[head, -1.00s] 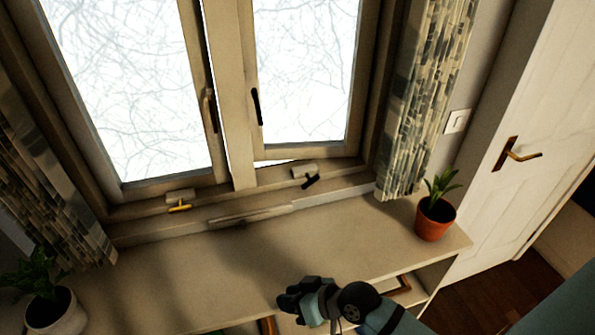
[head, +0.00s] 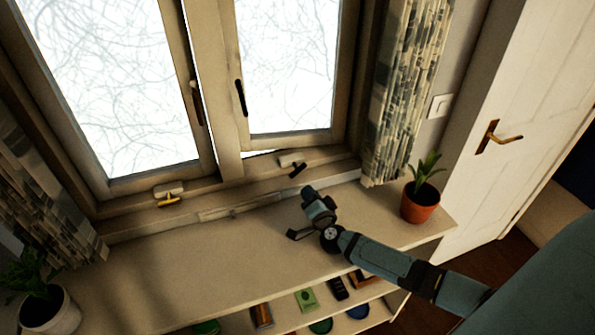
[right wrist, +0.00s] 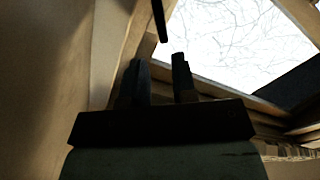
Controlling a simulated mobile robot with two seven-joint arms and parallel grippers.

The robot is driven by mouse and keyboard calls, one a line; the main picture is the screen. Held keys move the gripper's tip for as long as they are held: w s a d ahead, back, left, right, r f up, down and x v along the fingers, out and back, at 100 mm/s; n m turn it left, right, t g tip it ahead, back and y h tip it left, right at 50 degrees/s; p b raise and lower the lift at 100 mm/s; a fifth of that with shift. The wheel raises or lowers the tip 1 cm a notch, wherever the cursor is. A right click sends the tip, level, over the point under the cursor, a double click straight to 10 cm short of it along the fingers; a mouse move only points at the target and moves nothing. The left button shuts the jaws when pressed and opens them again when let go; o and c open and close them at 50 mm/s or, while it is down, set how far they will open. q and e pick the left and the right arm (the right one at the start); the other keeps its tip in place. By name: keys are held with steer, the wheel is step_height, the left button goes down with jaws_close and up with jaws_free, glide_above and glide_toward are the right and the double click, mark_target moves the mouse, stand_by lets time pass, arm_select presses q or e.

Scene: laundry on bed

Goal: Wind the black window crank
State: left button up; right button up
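The black window crank (head: 298,170) sits on a pale housing at the foot of the right window, which stands slightly ajar. My right gripper (head: 308,191) is just in front of the crank, apart from it in the head view, above the back of the shelf top. In the right wrist view its two dark fingers (right wrist: 160,68) are parted with nothing between them. A dark bar (right wrist: 159,20) shows beyond the fingertips there; I cannot tell whether it is the crank or the window handle. My left gripper is out of view.
A yellow crank (head: 170,201) sits at the left window. A black handle (head: 241,98) is on the right window's frame. A potted plant (head: 420,201) stands at the shelf's right end, another (head: 48,309) at the left. The shelf top (head: 200,265) is mostly clear.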

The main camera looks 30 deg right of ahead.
mark_target(298, 172)
steer(key=x, duration=1.1)
steer(key=shift+w+b, duration=0.15)
steer(key=shift+b, duration=0.2)
jaws_close()
